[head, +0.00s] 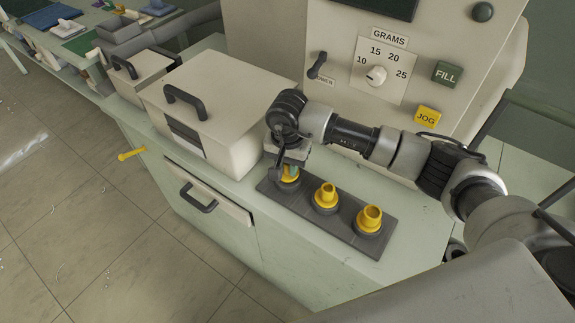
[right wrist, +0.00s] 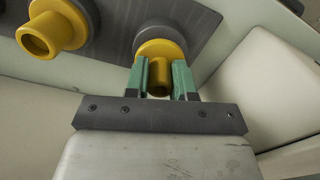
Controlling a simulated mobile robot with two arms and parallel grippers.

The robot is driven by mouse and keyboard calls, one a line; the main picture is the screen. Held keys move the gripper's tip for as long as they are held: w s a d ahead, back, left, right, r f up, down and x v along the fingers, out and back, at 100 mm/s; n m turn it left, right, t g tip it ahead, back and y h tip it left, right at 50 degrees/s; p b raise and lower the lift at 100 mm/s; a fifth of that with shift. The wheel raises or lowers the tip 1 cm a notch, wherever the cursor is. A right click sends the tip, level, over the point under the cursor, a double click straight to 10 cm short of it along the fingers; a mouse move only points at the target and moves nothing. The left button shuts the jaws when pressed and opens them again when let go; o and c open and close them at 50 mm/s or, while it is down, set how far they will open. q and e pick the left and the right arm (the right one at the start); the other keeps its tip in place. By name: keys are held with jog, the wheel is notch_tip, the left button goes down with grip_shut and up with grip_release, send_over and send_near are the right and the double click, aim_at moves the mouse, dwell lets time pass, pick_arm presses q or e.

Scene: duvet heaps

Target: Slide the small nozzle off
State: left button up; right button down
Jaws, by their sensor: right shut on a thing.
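Three yellow nozzles sit on round dark bases along a dark grey plate (head: 293,211). My right gripper (head: 291,170) is over the leftmost, small nozzle (head: 289,183). In the right wrist view the green fingers of my right gripper (right wrist: 159,80) are shut on the small nozzle's narrow tube (right wrist: 158,52), one on each side. Its wider yellow collar rests at the dark base. The middle nozzle (head: 325,197) and the largest nozzle (head: 369,217) stand upright to the right. My left gripper is not in view.
A filling machine (head: 345,45) with a dial and FILL and JOG buttons stands behind the plate. A cream box with a black handle (head: 222,115) is close on the left. An open drawer (head: 207,192) and a yellow peg (head: 131,154) stick out in front.

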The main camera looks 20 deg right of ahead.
jog(key=shift+r+p, duration=0.7)
jog(key=shift+r, duration=1.05)
